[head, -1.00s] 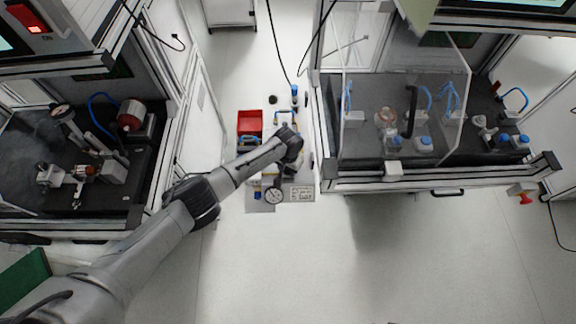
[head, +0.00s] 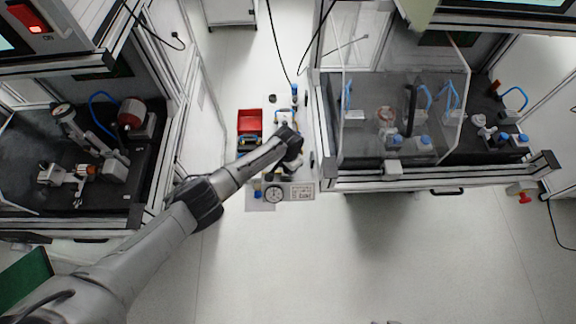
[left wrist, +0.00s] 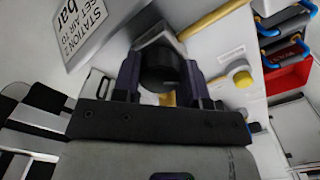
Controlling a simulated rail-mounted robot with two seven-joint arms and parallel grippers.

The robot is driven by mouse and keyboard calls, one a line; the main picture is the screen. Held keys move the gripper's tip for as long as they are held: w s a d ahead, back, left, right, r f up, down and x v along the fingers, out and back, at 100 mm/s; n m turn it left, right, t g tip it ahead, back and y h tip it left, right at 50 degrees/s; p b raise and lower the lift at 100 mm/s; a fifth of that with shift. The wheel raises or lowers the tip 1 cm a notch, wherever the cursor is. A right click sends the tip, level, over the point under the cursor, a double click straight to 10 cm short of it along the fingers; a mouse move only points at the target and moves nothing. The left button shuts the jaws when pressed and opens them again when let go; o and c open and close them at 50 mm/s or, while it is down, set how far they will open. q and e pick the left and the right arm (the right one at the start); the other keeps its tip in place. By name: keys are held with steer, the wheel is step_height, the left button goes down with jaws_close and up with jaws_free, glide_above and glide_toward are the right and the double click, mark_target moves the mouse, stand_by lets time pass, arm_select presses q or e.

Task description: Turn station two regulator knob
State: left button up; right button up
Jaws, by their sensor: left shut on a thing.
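My left arm reaches in from the left in the head view and ends over a panel between two machine cells; its wrist hides the fingers there. In the left wrist view my left gripper (left wrist: 162,82) is shut on a black round knob (left wrist: 158,66), with one dark finger on each side. A white sign (left wrist: 88,28) beside it reads "STATION 2", "SET AIR TO" and "bar". In the head view a round pressure gauge (head: 274,194) sits just below the wrist, left of the sign (head: 302,193). Its reading is too small to tell. My right gripper is not in view.
Machine cells stand left and right; the right one has a clear cover (head: 440,95). The floor in front is clear.

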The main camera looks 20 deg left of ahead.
arm_select(q)
steer(key=o, duration=0.9)
steer(key=shift+r, duration=0.1)
steer(key=shift+r, duration=0.3)
step_height(320, 180, up, 13)
steer(key=p, duration=0.3)
steer(key=shift+p, duration=0.3)
